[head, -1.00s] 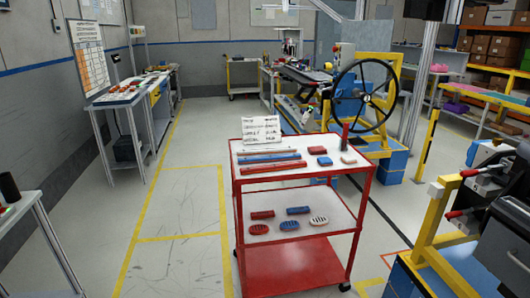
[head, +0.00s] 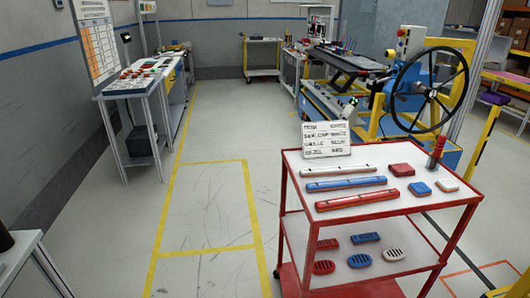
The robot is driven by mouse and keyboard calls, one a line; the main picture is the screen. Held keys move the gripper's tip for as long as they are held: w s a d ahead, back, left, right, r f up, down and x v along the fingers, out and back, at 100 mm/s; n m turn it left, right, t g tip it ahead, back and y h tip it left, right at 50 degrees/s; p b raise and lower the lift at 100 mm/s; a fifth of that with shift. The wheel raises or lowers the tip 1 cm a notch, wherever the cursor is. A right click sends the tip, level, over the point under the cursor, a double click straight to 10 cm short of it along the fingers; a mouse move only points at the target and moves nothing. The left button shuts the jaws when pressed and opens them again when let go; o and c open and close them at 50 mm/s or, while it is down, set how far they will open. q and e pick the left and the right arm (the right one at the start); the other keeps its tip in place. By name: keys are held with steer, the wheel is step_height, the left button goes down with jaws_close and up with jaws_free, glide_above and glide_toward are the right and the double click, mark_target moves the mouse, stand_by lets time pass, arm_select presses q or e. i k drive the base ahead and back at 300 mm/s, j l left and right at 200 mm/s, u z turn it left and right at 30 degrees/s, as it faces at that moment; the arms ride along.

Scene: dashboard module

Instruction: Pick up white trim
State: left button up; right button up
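A long white trim (head: 338,170) lies on the top shelf of a red cart (head: 446,205) at the lower right. It is the farthest of three parallel long strips. A blue strip (head: 345,184) lies just in front of it, and a red strip (head: 357,199) lies nearest. The white trim lies just in front of a standing sign card. Nothing touches it from above. Neither of my grippers shows in the head view.
The sign card (head: 325,139) stands at the cart's back edge. Red, blue and white blocks and a dark red cylinder (head: 437,152) sit to the right. Vents lie on the lower shelf. A wheel fixture (head: 428,90) stands behind. Floor left of the cart is clear.

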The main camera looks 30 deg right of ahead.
mark_target(346, 170)
steer(key=i+j+z, duration=0.1)
steer(key=i, duration=0.5)
steer(key=i+j, duration=0.1)
steer(key=i, duration=0.5)
steer(key=i+j+z, duration=0.15)
steer(key=i, duration=0.4)
steer(key=i+j+z, duration=0.1)
steer(key=i+z, duration=0.2)
steer(key=z, duration=0.2)
steer(key=i+j+z, duration=0.25)
steer(key=z, duration=0.25)
steer(key=i+j+z, duration=0.25)
steer(key=z, duration=0.25)
steer(key=i+j+z, duration=0.15)
steer(key=j+z, duration=0.3)
